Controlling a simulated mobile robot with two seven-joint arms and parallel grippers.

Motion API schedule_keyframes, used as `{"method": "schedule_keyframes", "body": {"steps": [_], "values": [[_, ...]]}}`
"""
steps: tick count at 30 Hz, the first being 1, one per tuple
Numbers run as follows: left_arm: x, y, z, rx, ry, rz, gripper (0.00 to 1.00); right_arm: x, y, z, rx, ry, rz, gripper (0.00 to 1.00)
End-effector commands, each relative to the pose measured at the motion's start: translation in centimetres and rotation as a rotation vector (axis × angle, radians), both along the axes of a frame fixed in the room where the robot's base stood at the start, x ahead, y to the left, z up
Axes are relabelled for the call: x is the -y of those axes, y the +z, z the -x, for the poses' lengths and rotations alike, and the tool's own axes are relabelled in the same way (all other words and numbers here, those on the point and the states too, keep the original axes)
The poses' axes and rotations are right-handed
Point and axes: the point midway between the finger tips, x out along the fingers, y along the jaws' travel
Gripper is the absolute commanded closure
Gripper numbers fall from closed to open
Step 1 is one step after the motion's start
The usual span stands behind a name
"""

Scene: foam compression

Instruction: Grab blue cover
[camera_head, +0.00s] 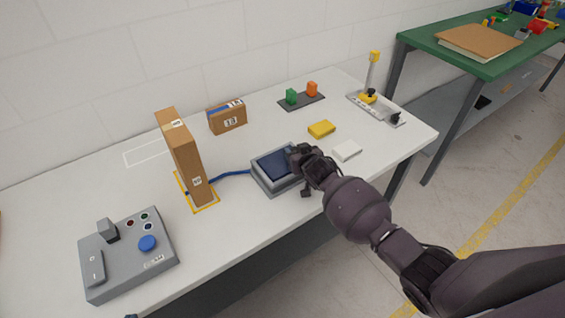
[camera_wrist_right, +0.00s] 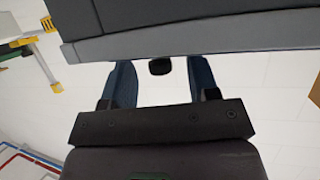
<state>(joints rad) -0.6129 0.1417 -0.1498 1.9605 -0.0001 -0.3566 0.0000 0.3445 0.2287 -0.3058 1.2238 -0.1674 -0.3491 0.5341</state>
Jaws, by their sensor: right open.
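The only large blue cover-like thing I see is the dark blue top panel (camera_head: 274,163) of a grey box-shaped device (camera_head: 283,184) near the table's front edge. My right gripper (camera_head: 296,158) is at the right side of that panel and hides part of it. In the right wrist view, my right gripper (camera_wrist_right: 162,80) is open, its two fingers apart with nothing held between them. A grey edge (camera_wrist_right: 190,45) spans the top there, just beyond the fingertips. Contact cannot be told. My left gripper is not in view.
On the white table (camera_head: 120,195) are a tall cardboard box (camera_head: 182,160), a small box (camera_head: 228,117), a control box (camera_head: 125,262), a yellow block (camera_head: 321,129), a white block (camera_head: 347,150), a rack (camera_head: 301,102) and a yellow-handled press (camera_head: 373,95). A blue cable (camera_head: 232,174) meets the device.

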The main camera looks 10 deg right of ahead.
Motion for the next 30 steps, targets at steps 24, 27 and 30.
{"method": "schedule_keyframes", "body": {"steps": [24, 27, 30], "values": [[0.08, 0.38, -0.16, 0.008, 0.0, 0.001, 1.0, -0.05, 0.02, -0.22, 0.002, 0.001, -0.001, 1.0], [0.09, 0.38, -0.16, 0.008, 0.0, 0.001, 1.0, -0.04, 0.08, -0.22, 0.002, 0.001, -0.001, 1.0], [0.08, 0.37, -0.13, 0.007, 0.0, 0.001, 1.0, -0.02, 0.54, -0.24, 0.003, 0.0, 0.001, 1.0]]}}
